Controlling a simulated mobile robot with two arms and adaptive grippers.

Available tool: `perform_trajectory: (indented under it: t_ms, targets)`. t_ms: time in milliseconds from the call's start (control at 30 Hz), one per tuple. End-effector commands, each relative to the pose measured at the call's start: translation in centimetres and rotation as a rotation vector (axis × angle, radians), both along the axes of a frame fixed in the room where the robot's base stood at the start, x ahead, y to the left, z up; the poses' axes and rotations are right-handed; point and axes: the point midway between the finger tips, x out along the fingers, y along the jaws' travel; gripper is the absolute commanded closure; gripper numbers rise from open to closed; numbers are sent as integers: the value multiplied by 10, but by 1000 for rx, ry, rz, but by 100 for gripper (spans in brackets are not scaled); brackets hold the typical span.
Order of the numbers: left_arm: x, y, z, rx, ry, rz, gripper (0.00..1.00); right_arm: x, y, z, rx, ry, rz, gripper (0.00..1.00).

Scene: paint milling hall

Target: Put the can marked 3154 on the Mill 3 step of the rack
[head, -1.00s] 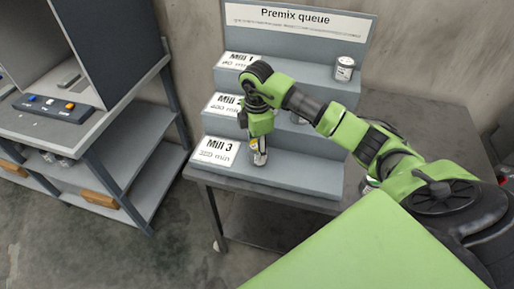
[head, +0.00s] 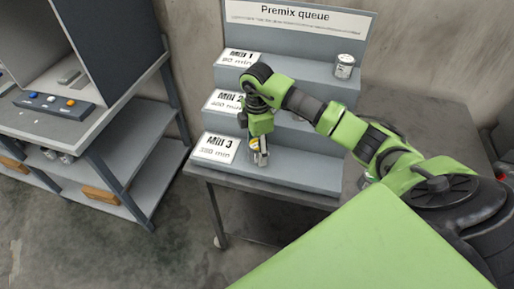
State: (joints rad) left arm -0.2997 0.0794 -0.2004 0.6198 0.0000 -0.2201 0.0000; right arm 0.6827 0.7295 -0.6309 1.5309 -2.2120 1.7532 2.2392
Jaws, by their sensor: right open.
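The stepped grey rack (head: 310,178) has three steps with cards for Mill 1 (head: 238,58), Mill 2 (head: 222,101) and Mill 3 (head: 215,148). My right gripper (head: 262,158) points down over the left part of the Mill 3 step, just right of its card, and is open. A small yellowish and pale patch shows at its fingers; I cannot tell whether this is a can. A pale can (head: 344,66) stands at the right end of the Mill 1 step; its marking is unreadable. Another can (head: 367,180) is mostly hidden behind my right arm. No number 3154 is legible.
The rack stands on a dark grey table (head: 420,125) against a concrete wall. A grey bench (head: 125,90) with a button panel (head: 55,104) and lower shelves stands at the left. The right part of the Mill 3 step is clear.

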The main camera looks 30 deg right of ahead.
Motion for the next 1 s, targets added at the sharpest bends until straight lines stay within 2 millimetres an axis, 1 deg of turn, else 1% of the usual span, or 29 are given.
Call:
perform_trajectory:
  t_ms: [167,400,467,533,700,1000]
  targets:
    - [0,0,-12,0,0,0,42,2,0,27,-1,-9,1,42]
    - [0,0,-28,0,0,1,42,2,0,81,0,-8,1,42]
    - [0,0,-31,0,0,1,42,2,0,93,-1,-8,1,42]
    - [0,0,-28,0,0,1,42,1,-1,105,-2,-6,0,42]
    - [0,0,-27,0,0,1,42,0,0,117,-1,-2,1,42]
    - [0,0,-27,0,0,1,42,0,0,119,1,-1,0,42]
